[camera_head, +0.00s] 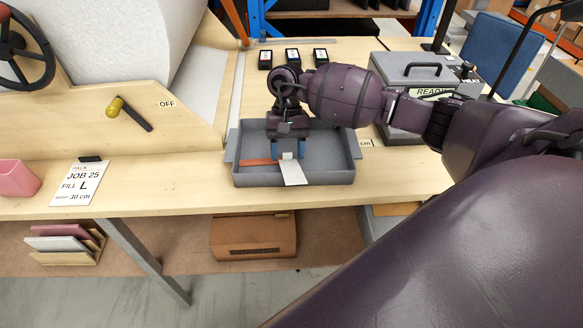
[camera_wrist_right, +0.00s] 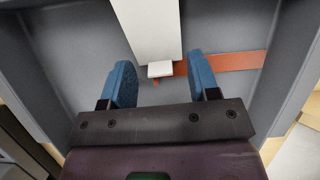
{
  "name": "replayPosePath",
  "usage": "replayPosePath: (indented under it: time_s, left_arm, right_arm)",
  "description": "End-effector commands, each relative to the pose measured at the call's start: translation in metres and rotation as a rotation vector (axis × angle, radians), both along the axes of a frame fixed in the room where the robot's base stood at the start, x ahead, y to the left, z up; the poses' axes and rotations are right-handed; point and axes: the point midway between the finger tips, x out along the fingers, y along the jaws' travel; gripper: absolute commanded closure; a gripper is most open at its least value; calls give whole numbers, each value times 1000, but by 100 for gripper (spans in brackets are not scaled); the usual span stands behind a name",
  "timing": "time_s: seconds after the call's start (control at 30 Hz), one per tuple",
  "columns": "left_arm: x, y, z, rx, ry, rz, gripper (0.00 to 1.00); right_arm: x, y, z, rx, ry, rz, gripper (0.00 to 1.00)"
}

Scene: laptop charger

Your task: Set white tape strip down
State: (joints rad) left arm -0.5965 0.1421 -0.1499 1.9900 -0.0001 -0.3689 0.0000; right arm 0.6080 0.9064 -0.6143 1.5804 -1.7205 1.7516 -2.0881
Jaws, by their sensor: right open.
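In the right wrist view the white strip (camera_wrist_right: 147,28) runs up from between my fingers, with a small white block-like end (camera_wrist_right: 160,69) nearest me. My right gripper (camera_head: 288,150) is over the tray with its blue fingers apart. In the wrist view the right gripper (camera_wrist_right: 160,82) has a finger on each side of the strip's end, with gaps. The grey tray (camera_head: 341,182) stands on the bench. My left gripper does not show.
A flat orange-red strip (camera_head: 256,162) lies in the tray; it also shows in the wrist view (camera_wrist_right: 236,62). A grey lidded machine (camera_head: 411,73) stands to the right behind the tray. Three small dark boxes (camera_head: 292,57) sit behind. A job card (camera_head: 77,184) is left on bare bench.

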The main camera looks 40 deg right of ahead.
Motion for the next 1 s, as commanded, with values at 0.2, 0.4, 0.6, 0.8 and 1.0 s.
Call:
replayPosePath:
  time_s: [0.2, 0.4, 0.6, 0.8, 1.0]
  left_arm:
    - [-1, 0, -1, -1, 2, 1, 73]
    - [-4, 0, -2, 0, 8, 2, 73]
    - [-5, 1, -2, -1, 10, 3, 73]
    - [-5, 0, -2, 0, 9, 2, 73]
    - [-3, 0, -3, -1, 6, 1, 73]
  right_arm:
    - [0, 0, 0, 0, 0, 0, 75]
    - [0, 0, 0, 0, 0, 0, 98]
    - [0, 0, 0, 0, 0, 0, 100]
    - [1, 0, 10, -1, -2, 1, 100]
    - [1, 0, 44, -1, -4, 0, 100]
